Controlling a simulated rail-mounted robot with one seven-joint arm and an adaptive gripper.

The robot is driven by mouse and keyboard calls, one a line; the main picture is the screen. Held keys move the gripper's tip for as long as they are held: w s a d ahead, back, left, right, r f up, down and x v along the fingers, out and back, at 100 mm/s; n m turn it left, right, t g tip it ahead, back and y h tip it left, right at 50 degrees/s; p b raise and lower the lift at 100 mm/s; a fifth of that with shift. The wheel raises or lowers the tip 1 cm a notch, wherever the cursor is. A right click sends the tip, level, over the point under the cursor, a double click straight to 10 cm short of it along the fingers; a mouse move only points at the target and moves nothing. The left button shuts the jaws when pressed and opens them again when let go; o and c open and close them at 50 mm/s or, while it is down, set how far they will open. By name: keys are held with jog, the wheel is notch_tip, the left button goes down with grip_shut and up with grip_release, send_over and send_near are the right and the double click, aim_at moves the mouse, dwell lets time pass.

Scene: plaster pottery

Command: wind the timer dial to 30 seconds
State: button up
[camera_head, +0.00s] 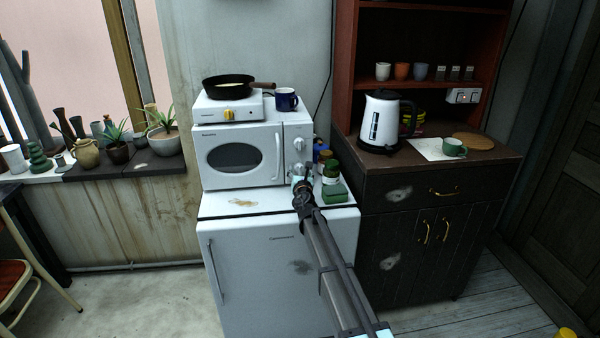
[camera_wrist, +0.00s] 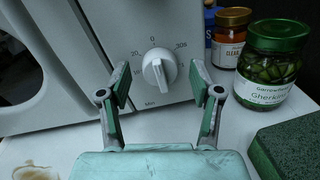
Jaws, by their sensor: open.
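The timer dial (camera_wrist: 158,68) is a white round knob with a raised grip ridge on the front of the white microwave (camera_head: 238,155). It is the lower of two knobs (camera_head: 298,168) in the head view. In the wrist view, marks around it show 0 at the top, 30s at upper right and 20 at left, with "Min" below. The ridge stands near upright, slightly tilted; I cannot tell which mark it points to. My gripper (camera_wrist: 160,88) is open, its fingers on either side of the dial with visible gaps. In the head view my gripper (camera_head: 303,188) is before the microwave's lower right.
A gherkin jar (camera_wrist: 270,65), an orange-lidded jar (camera_wrist: 230,38) and a green block (camera_wrist: 285,145) stand close on the right. The microwave handle (camera_wrist: 60,60) is on the left. A small fridge (camera_head: 262,255) carries the microwave; a hotplate (camera_head: 225,108) with a pan sits on top.

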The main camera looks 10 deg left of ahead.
jog(key=c, duration=1.1)
jog(key=shift+c, duration=0.2)
jog(key=shift+m, duration=0.4)
jog(key=m+b, duration=0.1)
jog(key=m, duration=0.3)
jog(key=shift+m+b, duration=0.3)
jog(key=m, duration=0.5)
jog(key=shift+w+d+r+m+g+y, duration=0.1)
jog(key=shift+r+m+g+y, duration=0.05)
jog(key=shift+m+g+y, duration=0.15)
